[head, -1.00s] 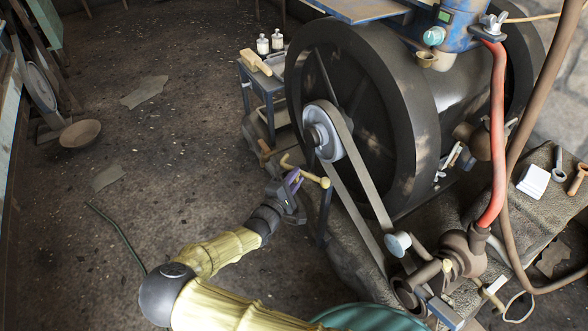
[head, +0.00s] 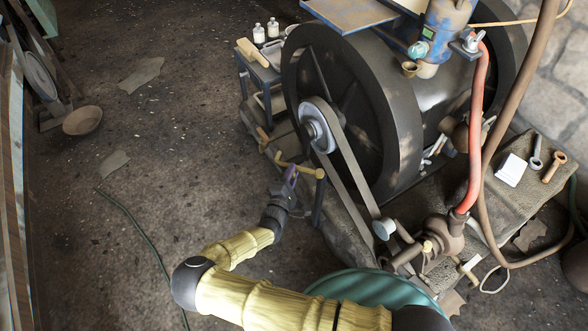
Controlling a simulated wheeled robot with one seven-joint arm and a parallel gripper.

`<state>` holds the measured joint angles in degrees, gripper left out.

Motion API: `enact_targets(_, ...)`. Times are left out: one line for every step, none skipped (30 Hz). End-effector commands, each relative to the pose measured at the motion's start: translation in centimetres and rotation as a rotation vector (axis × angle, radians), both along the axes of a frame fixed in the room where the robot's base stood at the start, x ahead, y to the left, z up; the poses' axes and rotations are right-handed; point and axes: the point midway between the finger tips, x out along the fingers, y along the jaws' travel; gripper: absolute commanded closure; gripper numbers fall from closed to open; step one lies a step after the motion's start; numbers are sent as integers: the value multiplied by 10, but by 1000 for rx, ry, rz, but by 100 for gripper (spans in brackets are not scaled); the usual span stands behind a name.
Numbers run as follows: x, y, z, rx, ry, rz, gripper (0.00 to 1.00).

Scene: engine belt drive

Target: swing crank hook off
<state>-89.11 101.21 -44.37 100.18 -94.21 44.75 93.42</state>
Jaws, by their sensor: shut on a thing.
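The crank hook is a tan, bent bar (head: 300,168) at the middle of the head view, left of the lower flywheel rim. Its left end bends upward, and its right end has a rounded knob on top of a dark upright post (head: 318,195). The fingers partly hide the bar, so the exact grip is hard to see.
The large dark flywheel (head: 300,75) with its grey pulley (head: 317,125) and belt (head: 352,172) stands just right of the hook. A small blue side table (head: 243,82) holds bottles behind. A teal round drum (head: 345,284) is close below. The floor at left is mostly open.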

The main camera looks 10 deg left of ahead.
Motion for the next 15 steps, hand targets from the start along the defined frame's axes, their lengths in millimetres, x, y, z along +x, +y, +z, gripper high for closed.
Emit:
enact_targets(0, -2, 0, -1, 1, -3, 100)
enact_targets(0, -2, -1, -1, 2, -2, 100)
enact_targets(0, -2, -1, -1, 1, -1, 100)
enact_targets(0, -2, -1, -1, 1, -1, 100)
enact_targets(0, -2, -1, -1, 1, -1, 100)
enact_targets(0, -2, -1, -1, 1, -1, 100)
enact_targets(0, -2, -1, -1, 1, -1, 100)
enact_targets(0, -2, -1, -1, 1, -1, 100)
enact_targets(0, -2, -1, -1, 2, -2, 100)
enact_targets(0, -2, -1, -1, 2, -2, 100)
enact_targets(0, -2, -1, -1, 2, -2, 100)
enact_targets(0, -2, -1, -1, 2, -2, 74)
enact_targets(0, -2, -1, -1, 2, -2, 68)
enact_targets(0, -2, -1, -1, 2, -2, 62)
enact_targets(0, -1, -1, -1, 1, -1, 56)
